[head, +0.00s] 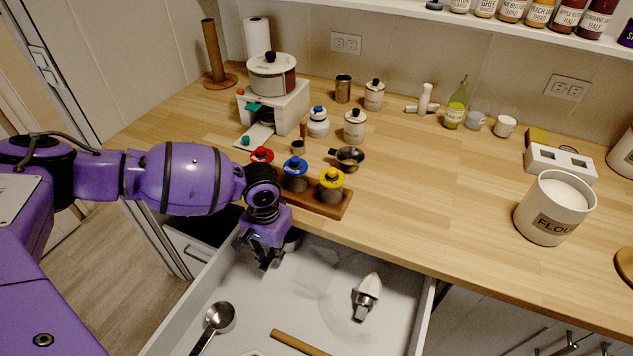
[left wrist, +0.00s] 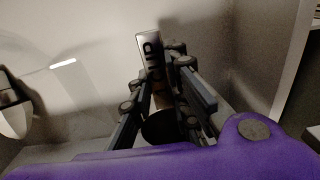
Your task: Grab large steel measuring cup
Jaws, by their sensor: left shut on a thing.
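My left gripper (head: 268,260) reaches down into the open drawer near its back left. Its fingers are closed on the steel measuring cup, whose flat handle (left wrist: 150,55) with dark lettering stands up between them in the left wrist view. The dark round shape below the handle is partly covered by the fingers (left wrist: 168,95). In the head view a bit of pale metal shows beside the gripper; most of the cup is hidden. My right gripper is not in view.
The open white drawer (head: 325,254) also holds a steel spoon (head: 220,318), a white-and-steel utensil (head: 367,297) and a wooden stick (head: 298,343). Above its back edge, a wooden rack (head: 335,208) holds coloured-lid jars. A small handled pan (head: 348,158) and a flour canister (head: 553,208) stand on the counter.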

